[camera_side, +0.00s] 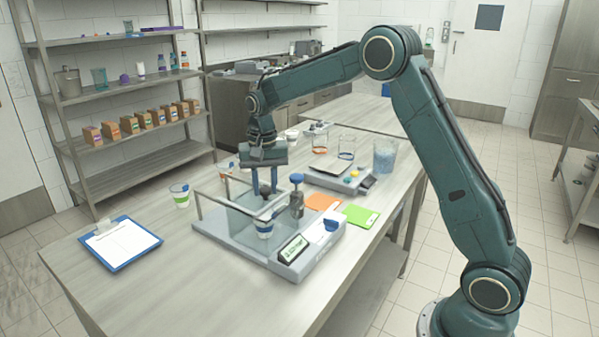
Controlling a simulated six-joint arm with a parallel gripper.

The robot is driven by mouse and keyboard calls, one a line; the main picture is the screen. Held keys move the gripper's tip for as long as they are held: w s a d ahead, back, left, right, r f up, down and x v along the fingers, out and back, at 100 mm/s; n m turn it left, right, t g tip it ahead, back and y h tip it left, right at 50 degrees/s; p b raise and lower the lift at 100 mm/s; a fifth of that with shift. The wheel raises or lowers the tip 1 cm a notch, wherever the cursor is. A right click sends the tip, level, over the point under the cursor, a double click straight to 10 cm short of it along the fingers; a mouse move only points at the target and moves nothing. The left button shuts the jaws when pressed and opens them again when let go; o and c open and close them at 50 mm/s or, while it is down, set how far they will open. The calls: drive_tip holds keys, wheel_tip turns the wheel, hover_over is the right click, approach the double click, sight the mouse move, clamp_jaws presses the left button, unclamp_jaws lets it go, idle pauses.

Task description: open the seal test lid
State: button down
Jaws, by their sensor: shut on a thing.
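The seal test device (302,262) is a grey base with a green display, standing near the middle of the table. A clear chamber with grey frame bars (227,207) stands on it, and a cup with a blue and green band (264,228) is inside. My gripper (265,189) points down over the chamber's top, with its blue fingers shut at the seal test lid (264,206). The fingertips and the lid's grip overlap in this view, so the exact contact is hard to see. I cannot tell how far the lid is raised.
A dark stamp-like tool with a blue knob (297,196) stands close right of the chamber. A scale (341,176), orange and green cards (360,215) and a clear container of bluish pieces (385,156) lie beyond. A cup (180,195) and clipboard (121,243) are left. The front-left table is clear.

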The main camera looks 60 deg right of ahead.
approach(240, 189)
drive_tip(key=shift+f, duration=2.65)
drive_tip(key=c, duration=1.1)
unclamp_jaws()
wheel_tip(240, 189, up, 14)
drive_tip(key=shift+f, duration=0.15)
drive_tip(key=shift+s, duration=0.1)
